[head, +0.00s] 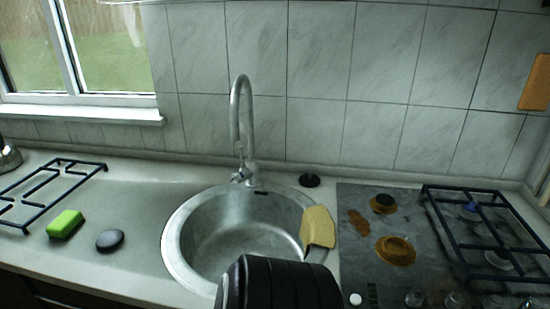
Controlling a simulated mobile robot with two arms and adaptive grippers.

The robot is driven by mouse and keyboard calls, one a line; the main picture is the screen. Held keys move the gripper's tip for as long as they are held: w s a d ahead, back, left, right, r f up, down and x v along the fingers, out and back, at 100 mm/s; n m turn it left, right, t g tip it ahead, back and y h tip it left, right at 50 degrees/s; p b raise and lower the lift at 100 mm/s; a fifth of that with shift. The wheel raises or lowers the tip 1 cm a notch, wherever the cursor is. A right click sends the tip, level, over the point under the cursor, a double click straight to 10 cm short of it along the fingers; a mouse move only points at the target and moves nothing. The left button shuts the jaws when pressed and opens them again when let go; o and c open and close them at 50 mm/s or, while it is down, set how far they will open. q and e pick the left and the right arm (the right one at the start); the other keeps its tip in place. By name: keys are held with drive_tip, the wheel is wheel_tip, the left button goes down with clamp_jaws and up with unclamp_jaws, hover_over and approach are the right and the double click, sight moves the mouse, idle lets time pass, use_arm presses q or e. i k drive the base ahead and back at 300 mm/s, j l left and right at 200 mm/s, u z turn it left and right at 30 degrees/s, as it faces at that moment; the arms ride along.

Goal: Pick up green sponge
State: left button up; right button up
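The green sponge (66,224) is a bright green block with a darker side. It lies on the counter at the left in the head view, beside the dark burner grate and left of a dark round disc. It looks free on all sides. No gripper fingers show in the head view, and nothing is holding the sponge.
A dark grate (50,185) and dark disc (110,240) flank the sponge. The sink (182,255) has a tall faucet (236,110) and a yellow cloth (318,227) on its rim. A stained stove (410,225) stands right. A black ridged form hides the sink's front.

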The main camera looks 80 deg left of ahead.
sight(68, 222)
drive_tip(key=u, duration=4.25)
drive_tip(key=i+j+z, duration=0.1)
drive_tip(key=j, duration=0.25)
